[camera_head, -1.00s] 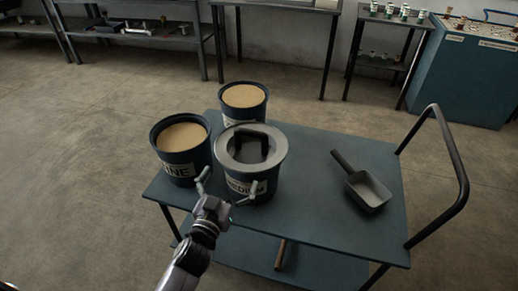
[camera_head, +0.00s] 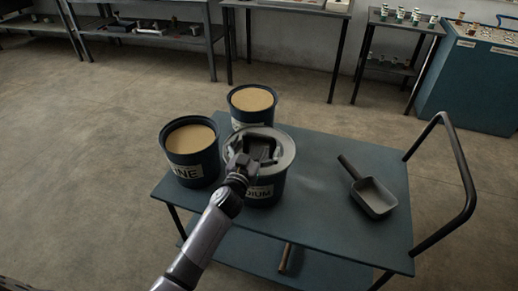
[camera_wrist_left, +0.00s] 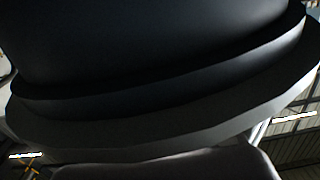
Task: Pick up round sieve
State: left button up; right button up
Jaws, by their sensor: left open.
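A round grey rimmed piece with a dark raised handle, which looks like the round sieve (camera_head: 287,151), sits on top of the front dark bucket (camera_head: 268,190), whose label ends in "DIUM". Its inside is mostly hidden by the handle and my gripper, so I cannot see any mesh. My left gripper (camera_head: 252,152) is open over the near side of this piece, close to the handle. Contact cannot be made out. The left wrist view shows a dark curved wall and a grey rim (camera_wrist_left: 130,135) very close. My right gripper is not in view.
Two other buckets of tan powder stand on the blue cart (camera_head: 325,220): one at left (camera_head: 196,172) and one behind (camera_head: 252,105). A dark scoop (camera_head: 373,195) lies to the right, before the cart's push handle (camera_head: 470,185). The cart's front right is clear.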

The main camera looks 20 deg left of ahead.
pick_arm(q)
jog(key=w, duration=0.2)
jog(key=shift+w, duration=0.35)
jog(key=shift+s, duration=0.1)
jog(key=shift+c, duration=0.6)
jog(key=c, duration=1.1)
